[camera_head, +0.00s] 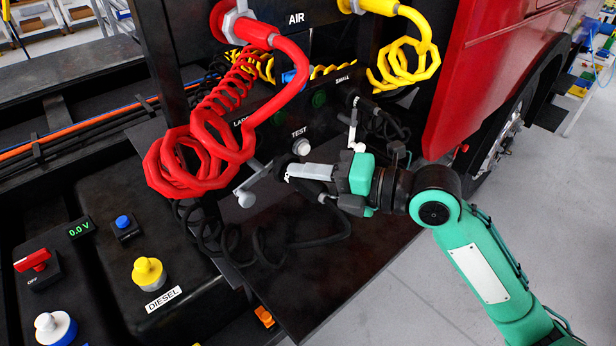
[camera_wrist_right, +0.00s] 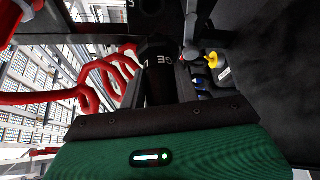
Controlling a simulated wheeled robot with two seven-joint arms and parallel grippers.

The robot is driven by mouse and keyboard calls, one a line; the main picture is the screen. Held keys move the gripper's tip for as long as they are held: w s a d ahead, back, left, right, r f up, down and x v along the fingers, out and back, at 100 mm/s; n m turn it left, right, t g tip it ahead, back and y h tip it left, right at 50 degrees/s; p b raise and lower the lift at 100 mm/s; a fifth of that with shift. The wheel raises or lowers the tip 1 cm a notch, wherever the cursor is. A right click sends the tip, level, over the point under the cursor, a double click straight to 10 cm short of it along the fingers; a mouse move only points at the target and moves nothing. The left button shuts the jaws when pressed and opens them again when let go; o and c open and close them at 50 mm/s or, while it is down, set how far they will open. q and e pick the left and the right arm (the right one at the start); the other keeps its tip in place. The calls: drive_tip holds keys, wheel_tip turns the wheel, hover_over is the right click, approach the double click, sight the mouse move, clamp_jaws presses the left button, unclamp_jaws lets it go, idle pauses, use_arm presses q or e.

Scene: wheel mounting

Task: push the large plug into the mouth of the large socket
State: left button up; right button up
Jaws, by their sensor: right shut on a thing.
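My right gripper (camera_head: 296,172) is shut on the large plug, in front of the dark panel's lower part. In the right wrist view the large plug (camera_wrist_right: 160,82) is a black cylinder with the letters "GE" visible, between the two fingers. In the head view the plug is dark and mostly hidden by the pale fingers. The panel's large label (camera_head: 240,121) is partly covered by the red hose. I cannot make out the large socket's mouth clearly, or whether the plug touches it. My left gripper is not in view.
A red coiled hose (camera_head: 190,160) hangs left of the gripper, a yellow one (camera_head: 405,70) upper right. Grey levers with round knobs (camera_head: 246,199) stick out beside the gripper. A black cable (camera_head: 335,225) hangs below. A white test button (camera_head: 301,147) sits close above.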

sight(298, 162)
drive_tip(key=shift+f, duration=0.1)
drive_tip(key=shift+w+a, duration=0.15)
drive_tip(key=shift+a, duration=0.05)
drive_tip(key=shift+w+a+b, duration=0.2)
drive_tip(key=shift+w+b, duration=0.1)
drive_tip(key=shift+w, duration=0.05)
drive_tip(key=shift+w+a+b, duration=0.15)
drive_tip(key=shift+w+a, duration=0.4)
drive_tip(key=shift+w, duration=0.2)
drive_tip(key=shift+w+a+b, duration=0.15)
drive_tip(key=shift+w+a, duration=0.4)
drive_tip(key=shift+w, duration=0.2)
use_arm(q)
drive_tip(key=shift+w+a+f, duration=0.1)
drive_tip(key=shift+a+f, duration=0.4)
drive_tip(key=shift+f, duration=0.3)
use_arm(e)
drive_tip(key=shift+w+a, duration=0.2)
drive_tip(key=shift+w, duration=0.15)
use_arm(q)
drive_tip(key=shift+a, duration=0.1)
use_arm(e)
drive_tip(key=shift+r, duration=0.2)
drive_tip(key=shift+a, duration=0.1)
